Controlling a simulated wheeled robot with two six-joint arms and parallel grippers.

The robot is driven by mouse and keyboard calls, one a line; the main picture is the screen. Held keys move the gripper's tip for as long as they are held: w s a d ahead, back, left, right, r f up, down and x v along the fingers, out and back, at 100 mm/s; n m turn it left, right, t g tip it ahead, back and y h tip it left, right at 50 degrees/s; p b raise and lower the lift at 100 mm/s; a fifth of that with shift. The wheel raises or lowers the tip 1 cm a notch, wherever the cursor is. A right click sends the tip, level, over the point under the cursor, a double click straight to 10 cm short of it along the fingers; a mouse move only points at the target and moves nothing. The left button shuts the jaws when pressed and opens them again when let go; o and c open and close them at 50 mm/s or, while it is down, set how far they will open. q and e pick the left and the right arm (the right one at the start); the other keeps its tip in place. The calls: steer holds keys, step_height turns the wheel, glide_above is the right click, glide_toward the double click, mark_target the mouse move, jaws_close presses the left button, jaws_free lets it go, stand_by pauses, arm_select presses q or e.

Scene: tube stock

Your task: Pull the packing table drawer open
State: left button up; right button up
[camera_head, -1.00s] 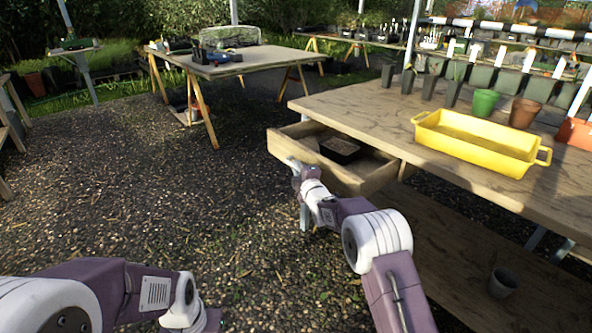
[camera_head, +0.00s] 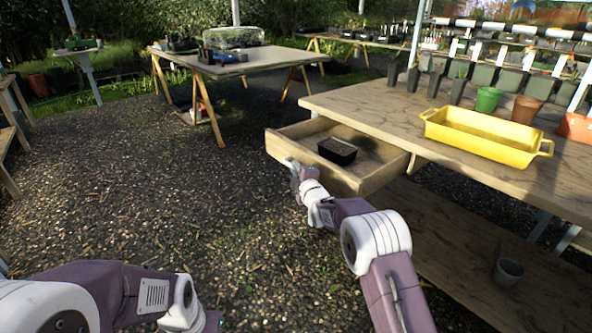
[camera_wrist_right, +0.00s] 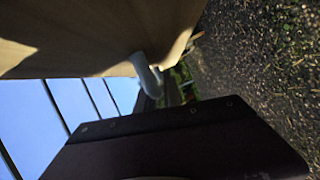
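The packing table (camera_head: 390,103) stands at the right, and its wooden drawer (camera_head: 385,178) is pulled out on the left side. A black tray of dark soil (camera_head: 337,151) sits inside. My right gripper (camera_head: 294,167) is at the outer face of the drawer front, towards its left end. In the right wrist view a pale, curved handle (camera_wrist_right: 147,75) stands out from the wooden drawer front (camera_wrist_right: 80,35), close to the dark gripper body. The fingertips are too hidden to show whether they close on it. My left gripper (camera_head: 208,320) is low at the bottom edge, partly cut off, away from the drawer.
A yellow tub (camera_head: 483,140), a green pot (camera_head: 488,100) and brown pots stand on the tabletop. A small grey pot (camera_head: 508,271) is on the lower shelf (camera_head: 450,245). Another table (camera_head: 245,62) stands at the back. The gravel (camera_head: 130,190) left of the drawer is clear.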

steer(key=o, duration=0.3)
steer(key=shift+o, duration=0.2)
steer(key=p+v, duration=0.2)
steer(key=v, duration=0.7)
steer(key=shift+p, duration=0.3)
steer(key=shift+f, duration=0.1)
